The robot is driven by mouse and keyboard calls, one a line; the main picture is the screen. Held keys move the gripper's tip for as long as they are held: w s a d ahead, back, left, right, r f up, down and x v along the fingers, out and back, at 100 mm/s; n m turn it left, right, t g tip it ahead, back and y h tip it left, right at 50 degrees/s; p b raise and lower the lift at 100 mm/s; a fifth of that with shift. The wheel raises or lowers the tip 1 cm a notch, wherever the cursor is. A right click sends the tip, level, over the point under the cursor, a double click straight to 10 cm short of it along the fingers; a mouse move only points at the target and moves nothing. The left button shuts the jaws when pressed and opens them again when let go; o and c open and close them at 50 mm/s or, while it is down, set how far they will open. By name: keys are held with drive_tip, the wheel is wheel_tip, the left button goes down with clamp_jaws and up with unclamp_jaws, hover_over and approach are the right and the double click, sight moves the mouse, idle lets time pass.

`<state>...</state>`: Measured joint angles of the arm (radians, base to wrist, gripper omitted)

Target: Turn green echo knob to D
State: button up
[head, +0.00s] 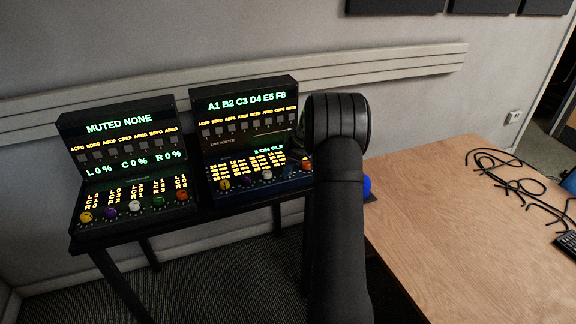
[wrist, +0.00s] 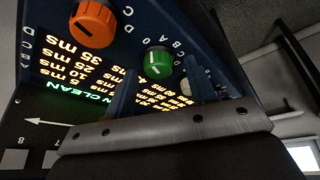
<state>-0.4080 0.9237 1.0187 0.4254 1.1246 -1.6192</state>
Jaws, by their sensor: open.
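In the wrist view, the green knob (wrist: 157,62) stands on a dark blue panel, with letters A to D around it. It shows a short white mark, but I cannot tell which letter it points at. In the head view, my gripper (head: 297,146) is at the right-hand console (head: 250,190), mostly hidden behind my arm. I cannot make out this console's green knob clearly there.
An orange knob (wrist: 92,22) is close beside the green one. The left console (head: 130,160) has its own row of coloured knobs, including a green knob (head: 159,201). A wooden table (head: 450,230) at right holds loose black cables (head: 510,180).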

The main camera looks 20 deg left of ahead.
drive_tip(key=shift+f, duration=0.1)
drive_tip(key=c, duration=1)
